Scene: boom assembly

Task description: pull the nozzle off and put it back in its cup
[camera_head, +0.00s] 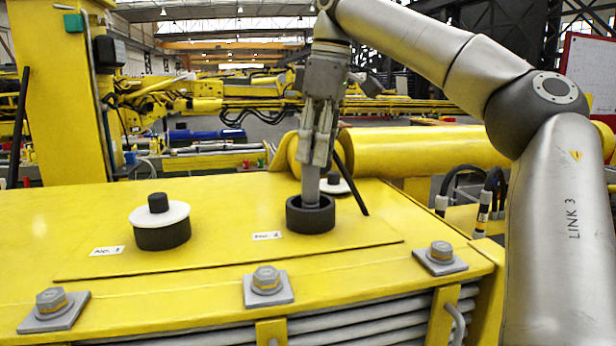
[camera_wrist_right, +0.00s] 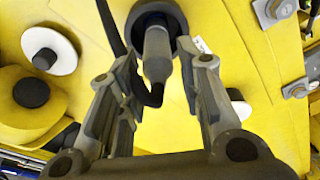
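The nozzle (camera_head: 311,187) is a grey cylinder standing upright with its lower end inside the black cup (camera_head: 311,217) by the No. 2 label. In the right wrist view the nozzle (camera_wrist_right: 158,50) lies between my fingers, with the dark cup around its far end and a black hose (camera_wrist_right: 112,28) beside it. My right gripper (camera_head: 318,152) comes down from above around the nozzle's upper part. Its fingers stand on both sides, with narrow yellow gaps showing in the wrist view (camera_wrist_right: 158,58), so it looks open. My left gripper is not in view.
A second black cup (camera_head: 162,235) carries a white disc with a black knob, by the other label. Another white disc with a black knob (camera_head: 336,184) is behind the nozzle's cup. Bolted plates (camera_head: 267,286) line the front edge. A yellow cylinder (camera_head: 420,150) lies behind.

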